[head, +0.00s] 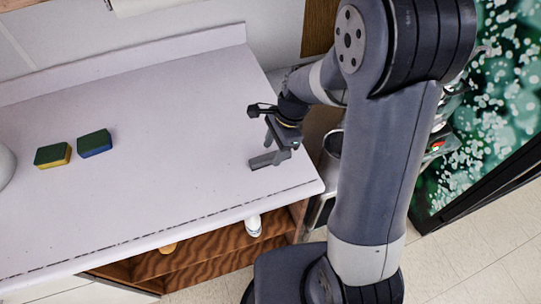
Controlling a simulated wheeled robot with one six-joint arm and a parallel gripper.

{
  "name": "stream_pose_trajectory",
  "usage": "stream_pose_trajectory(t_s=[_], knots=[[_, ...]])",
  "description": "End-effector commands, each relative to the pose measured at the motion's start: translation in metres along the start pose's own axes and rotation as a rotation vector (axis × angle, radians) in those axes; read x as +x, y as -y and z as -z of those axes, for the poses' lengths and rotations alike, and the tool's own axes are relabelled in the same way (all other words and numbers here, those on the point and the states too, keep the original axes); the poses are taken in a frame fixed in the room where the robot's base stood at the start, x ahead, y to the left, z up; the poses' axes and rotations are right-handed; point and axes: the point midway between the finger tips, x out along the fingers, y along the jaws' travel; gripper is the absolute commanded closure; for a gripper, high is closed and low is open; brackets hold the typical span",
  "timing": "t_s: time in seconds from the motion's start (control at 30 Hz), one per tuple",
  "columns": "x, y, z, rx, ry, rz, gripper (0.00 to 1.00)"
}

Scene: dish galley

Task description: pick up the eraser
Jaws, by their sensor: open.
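Two small blocks lie side by side on the white counter (170,190), left of its middle. One is a block with a dark green top and a yellow side (53,155). The other is a block with a dark green top and a blue side (95,143), just to its right. They look like sponges or erasers, and I cannot tell which one is the eraser. My gripper (262,143) is open and empty over the right end of the counter, well to the right of both blocks.
A white rounded object (5,165) is cut off at the left edge. The counter between the blocks and my gripper is clear. A raised backsplash (130,58) runs along the back. Below the front edge, a wooden shelf (205,254) holds a white item (253,225).

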Motion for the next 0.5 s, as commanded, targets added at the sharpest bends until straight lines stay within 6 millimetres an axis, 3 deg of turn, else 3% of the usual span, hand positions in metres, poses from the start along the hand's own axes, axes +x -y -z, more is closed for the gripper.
stream_pose_trajectory(t_s=[0.2,0.4,0.5], knots=[[0.018,0.000,0.000,0.001,0.000,0.000,0.51],[0.019,0.000,0.000,0.001,0.000,0.001,0.51],[0.019,0.000,0.000,0.001,0.000,0.001,0.57]])
